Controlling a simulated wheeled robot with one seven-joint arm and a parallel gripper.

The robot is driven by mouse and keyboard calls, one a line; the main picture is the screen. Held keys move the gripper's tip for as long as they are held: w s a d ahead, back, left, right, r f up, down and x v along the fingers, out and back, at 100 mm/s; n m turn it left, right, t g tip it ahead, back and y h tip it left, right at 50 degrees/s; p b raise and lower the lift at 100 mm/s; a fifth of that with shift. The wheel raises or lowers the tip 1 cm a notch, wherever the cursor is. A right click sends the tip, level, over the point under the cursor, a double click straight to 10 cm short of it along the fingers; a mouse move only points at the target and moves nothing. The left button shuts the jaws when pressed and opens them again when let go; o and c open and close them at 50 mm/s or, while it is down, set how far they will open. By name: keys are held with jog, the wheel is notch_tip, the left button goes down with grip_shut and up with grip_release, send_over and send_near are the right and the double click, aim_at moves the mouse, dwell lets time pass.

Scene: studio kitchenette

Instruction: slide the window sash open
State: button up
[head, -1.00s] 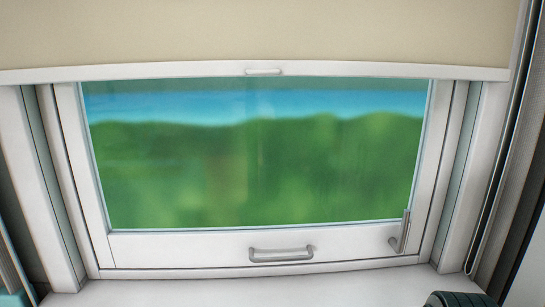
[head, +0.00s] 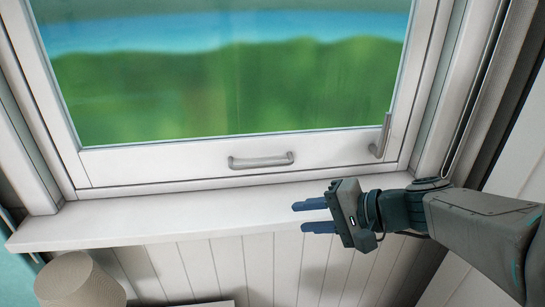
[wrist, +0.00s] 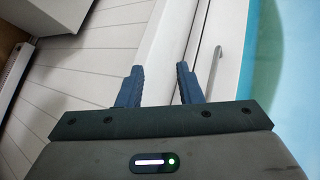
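The window sash (head: 190,158) is a white frame around a pane showing blurred green hills and water. A grey bar handle (head: 261,161) sits in the middle of its bottom rail, and a grey lever latch (head: 381,138) stands upright at its lower right corner. The bottom rail sits down against the window frame. My gripper (head: 300,216) is open and empty, below and right of the bar handle, by the sill's front edge and apart from the handle. In the wrist view its two fingers (wrist: 159,68) are spread, with a grey bar (wrist: 214,72) beyond the right finger.
The white sill (head: 140,222) runs under the window and is bare. White panelled wall (head: 210,265) lies below it. A beige rounded object (head: 80,281) stands at the lower left. A ribbed white panel (wrist: 14,75) shows at the wrist view's left.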

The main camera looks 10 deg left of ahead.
aim_at(264, 166)
jog(key=w+r+m+t+y+b, duration=0.1)
jog(key=w+r+m+t+y, duration=0.1)
jog(key=w+r+t+y, duration=0.3)
jog(key=w+a+f, duration=0.1)
jog(key=w+a, duration=0.1)
jog(key=a, duration=0.1)
jog(key=w+a+f+h, duration=0.1)
jog(key=w+a, duration=0.2)
jog(key=a, duration=0.1)
jog(key=w+a+f+g+h+p, duration=0.1)
jog(key=w+a, duration=0.1)
jog(key=a, duration=0.2)
jog(key=shift+w+a, duration=0.25)
jog(key=shift+w, duration=0.05)
grip_shut()
